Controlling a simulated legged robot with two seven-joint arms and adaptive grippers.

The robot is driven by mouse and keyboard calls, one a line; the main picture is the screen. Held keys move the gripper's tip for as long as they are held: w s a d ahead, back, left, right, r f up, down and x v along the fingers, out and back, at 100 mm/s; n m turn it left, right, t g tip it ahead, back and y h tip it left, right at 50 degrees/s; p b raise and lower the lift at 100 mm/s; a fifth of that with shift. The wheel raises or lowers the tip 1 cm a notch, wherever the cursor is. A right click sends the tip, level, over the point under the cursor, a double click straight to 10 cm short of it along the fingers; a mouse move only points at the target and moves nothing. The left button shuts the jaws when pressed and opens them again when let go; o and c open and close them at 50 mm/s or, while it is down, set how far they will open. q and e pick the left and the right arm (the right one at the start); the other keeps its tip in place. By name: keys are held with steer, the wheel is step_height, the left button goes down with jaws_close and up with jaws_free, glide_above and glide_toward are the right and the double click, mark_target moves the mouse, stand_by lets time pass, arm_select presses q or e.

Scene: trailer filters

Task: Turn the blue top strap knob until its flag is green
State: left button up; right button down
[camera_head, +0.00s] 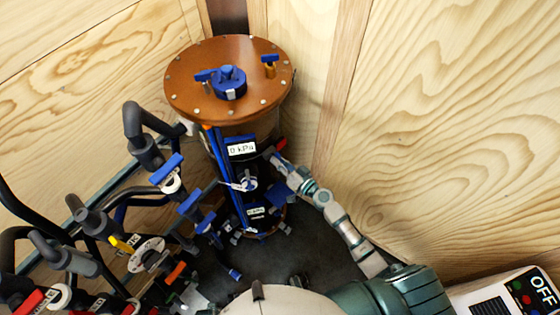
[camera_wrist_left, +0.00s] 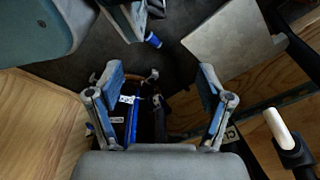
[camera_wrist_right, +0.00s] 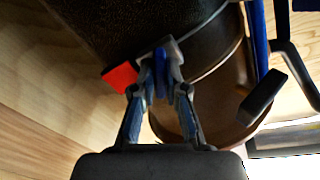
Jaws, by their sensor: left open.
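The blue top strap knob (camera_wrist_right: 160,72) shows in the right wrist view on the strap of the dark filter vessel. A red flag (camera_wrist_right: 120,77) sticks out beside it; the flag also shows in the head view (camera_head: 279,146), and I see no green on it. My right gripper (camera_wrist_right: 161,80) has its fingers closed on both sides of the knob; in the head view my right gripper (camera_head: 280,162) reaches the vessel's right side and hides the knob. My left gripper (camera_wrist_left: 160,76) is open and empty in the left wrist view, with the vessel area beyond it.
The vessel's brown lid (camera_head: 185,92) carries a blue valve knob (camera_head: 228,82). A 0 kPa display (camera_head: 241,149) sits on its front. Pipes with blue handles (camera_head: 166,168) crowd the left. A wooden wall (camera_head: 440,120) stands close on the right.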

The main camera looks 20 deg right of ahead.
arm_select(q)
steer(key=shift+s+a, duration=0.1)
steer(key=shift+a, duration=0.25)
arm_select(e)
steer(key=shift+a, duration=0.1)
steer(key=shift+f+m, duration=0.1)
steer(key=shift+m, duration=0.2)
arm_select(q)
steer(key=shift+w+d+r+b, duration=0.3)
steer(key=shift+w+r+b, duration=0.15)
steer(key=shift+w+r, duration=0.4)
arm_select(e)
steer(key=m, duration=0.5)
arm_select(q)
steer(key=shift+s, duration=0.15)
arm_select(e)
steer(key=shift+m, duration=0.3)
steer(key=c, duration=1.3)
jaws_free()
steer(key=shift+c, duration=0.2)
steer(key=shift+o, duration=0.7)
steer(key=shift+w, duration=0.1)
